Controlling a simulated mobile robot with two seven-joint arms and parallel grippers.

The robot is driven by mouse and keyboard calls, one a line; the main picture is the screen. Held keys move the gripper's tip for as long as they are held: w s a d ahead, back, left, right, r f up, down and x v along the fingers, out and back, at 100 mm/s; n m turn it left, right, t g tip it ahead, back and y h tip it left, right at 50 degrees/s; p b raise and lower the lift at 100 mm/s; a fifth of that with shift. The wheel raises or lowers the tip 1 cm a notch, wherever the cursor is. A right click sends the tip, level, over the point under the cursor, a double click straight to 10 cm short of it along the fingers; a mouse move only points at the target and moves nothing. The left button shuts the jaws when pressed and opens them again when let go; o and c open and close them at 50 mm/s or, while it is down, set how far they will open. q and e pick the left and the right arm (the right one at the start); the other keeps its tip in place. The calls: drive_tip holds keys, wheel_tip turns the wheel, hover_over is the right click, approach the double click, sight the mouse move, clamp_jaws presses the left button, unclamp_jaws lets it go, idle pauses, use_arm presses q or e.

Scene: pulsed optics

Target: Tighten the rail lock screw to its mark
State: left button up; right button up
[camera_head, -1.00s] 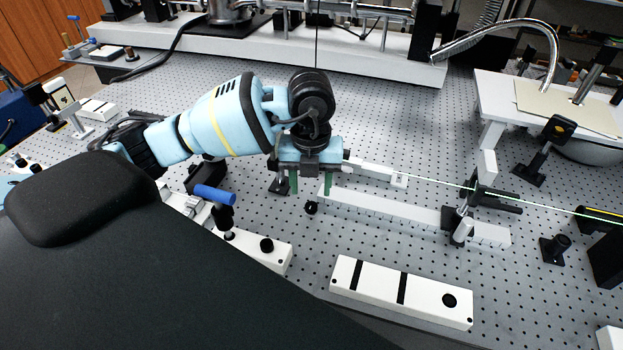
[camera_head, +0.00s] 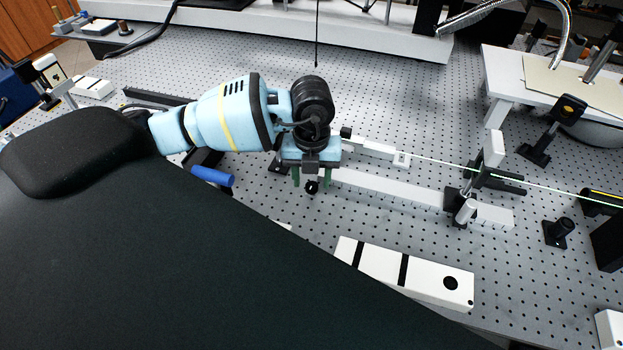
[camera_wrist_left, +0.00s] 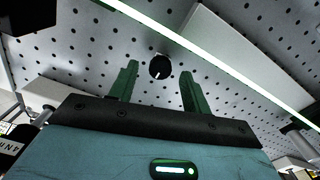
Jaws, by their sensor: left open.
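The rail lock screw shows as a small black knob (camera_head: 311,187) at the left end of the long white rail (camera_head: 385,190). In the left wrist view the knob (camera_wrist_left: 159,67) is round and black with a short white line on its face. My left gripper (camera_head: 313,182) points down with its green fingers spread. In the left wrist view the knob appears between the open fingertips (camera_wrist_left: 158,72), with a gap on both sides. I cannot tell how far the tips are above it. A separate mark beside the knob is not clear. My right gripper is not in view.
A clamp post (camera_head: 465,208) stands on the rail's right part. A white block with black slots (camera_head: 425,280) lies in front. A blue-handled tool (camera_head: 212,176) is left of the gripper. Perforated table between is free.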

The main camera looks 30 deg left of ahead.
use_arm(q)
drive_tip(key=shift+f, duration=0.55)
drive_tip(key=c, duration=1)
